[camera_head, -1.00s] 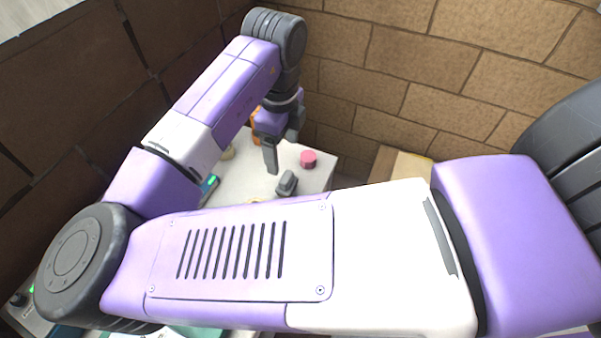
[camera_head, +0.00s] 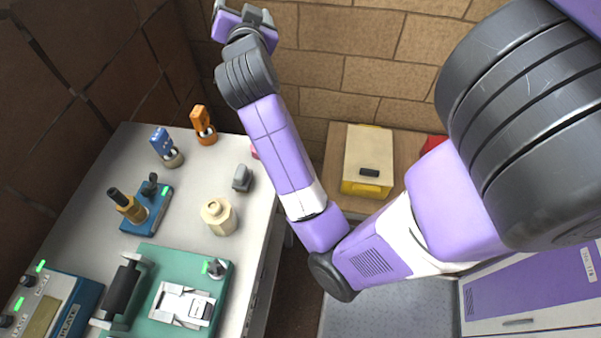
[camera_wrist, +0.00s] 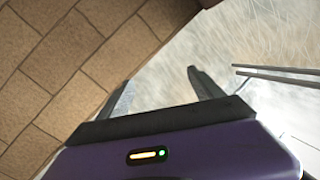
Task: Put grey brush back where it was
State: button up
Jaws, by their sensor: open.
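A small grey object (camera_head: 242,178), which I take to be the grey brush, stands on the white table near its right edge. Its bristles cannot be made out. My gripper (camera_head: 243,14) is raised high at the top of the head view, against the brick wall and well away from the grey object. In the wrist view my gripper (camera_wrist: 166,89) is open, with nothing between its fingers; the brush does not show there.
The table (camera_head: 100,200) bears blue (camera_head: 163,143) and orange (camera_head: 202,122) stamp-like pieces, a cream hexagonal piece (camera_head: 218,215) and a green device (camera_head: 145,258). A pink piece (camera_head: 254,151) is partly behind my arm. A yellow box (camera_head: 368,160) stands right.

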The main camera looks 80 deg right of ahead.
jog(key=a+f+n+t+y, duration=0.5)
jog(key=a+f+n, duration=0.1)
jog(key=a+n, duration=0.35)
jog(key=a+f+n+t+y, duration=0.5)
jog(key=a+f+n, duration=0.25)
jog(key=a, duration=0.35)
jog(key=s+a+f+n+y, duration=0.1)
jog(key=s+a+f+y, duration=0.1)
jog(key=s+a, duration=0.8)
jog(key=s+a+f+n+g+y, duration=0.1)
jog(key=s+a+y, duration=0.3)
jog(key=s+a, duration=0.5)
jog(key=shift+s+a+f+n, duration=0.35)
jog(key=shift+s+f, duration=0.2)
jog(key=shift+f, duration=0.15)
